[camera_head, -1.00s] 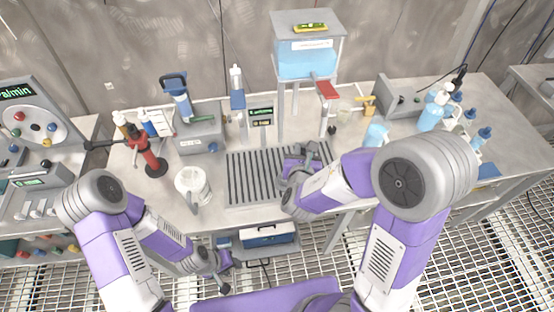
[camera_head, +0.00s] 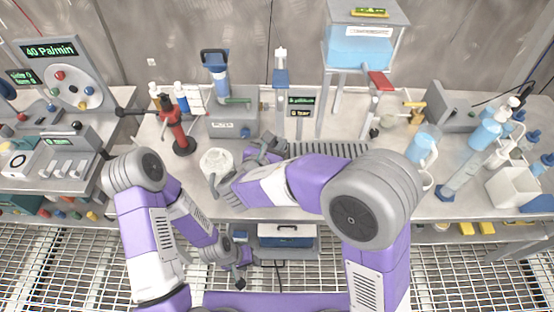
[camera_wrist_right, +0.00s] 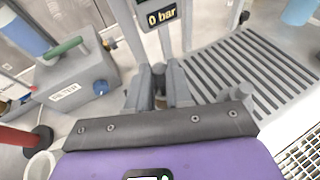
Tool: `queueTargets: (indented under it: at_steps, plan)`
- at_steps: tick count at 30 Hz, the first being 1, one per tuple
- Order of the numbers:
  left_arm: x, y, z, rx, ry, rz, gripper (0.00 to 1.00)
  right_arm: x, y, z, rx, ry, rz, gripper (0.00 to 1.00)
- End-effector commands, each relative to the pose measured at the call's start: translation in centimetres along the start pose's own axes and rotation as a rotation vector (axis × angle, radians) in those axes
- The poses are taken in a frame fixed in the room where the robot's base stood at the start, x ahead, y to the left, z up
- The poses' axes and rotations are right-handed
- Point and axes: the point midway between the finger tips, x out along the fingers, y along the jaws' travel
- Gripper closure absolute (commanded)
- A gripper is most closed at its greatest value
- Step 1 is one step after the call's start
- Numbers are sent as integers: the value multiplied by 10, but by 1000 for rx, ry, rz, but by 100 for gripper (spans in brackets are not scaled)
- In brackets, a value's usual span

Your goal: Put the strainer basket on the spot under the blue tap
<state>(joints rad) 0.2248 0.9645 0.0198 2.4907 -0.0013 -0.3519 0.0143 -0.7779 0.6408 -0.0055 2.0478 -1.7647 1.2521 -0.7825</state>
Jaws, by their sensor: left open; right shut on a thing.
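My right gripper (camera_head: 267,143) is over the bench at the left end of the slatted drain, behind and right of the white jug. In the right wrist view its fingers (camera_wrist_right: 160,88) are shut on a small grey piece (camera_wrist_right: 158,70). I take this for part of the strainer basket; most of it is hidden by the fingers. The blue tap (camera_head: 281,77) is on a post behind this gripper. The spot under it is hidden or cannot be made out. My left gripper (camera_head: 240,281) is open and empty, low in front of the bench.
The white jug (camera_head: 216,163) stands close to my right forearm. A display post (camera_head: 301,108) stands behind the slatted drain (camera_head: 335,149). The red tap (camera_head: 380,80) is further right.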

Motion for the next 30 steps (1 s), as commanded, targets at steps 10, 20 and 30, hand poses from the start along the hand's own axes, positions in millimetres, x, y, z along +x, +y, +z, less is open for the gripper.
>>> queueTargets:
  at_steps: [10,20,30]
  plan:
    - [17,-6,-1,0,0,0,57,17,-1,-45,-3,0,-2,100]
    - [18,-7,-1,0,0,0,57,18,0,-48,1,-1,0,100]
    - [20,-7,-1,0,0,0,57,19,0,-50,0,0,0,55]
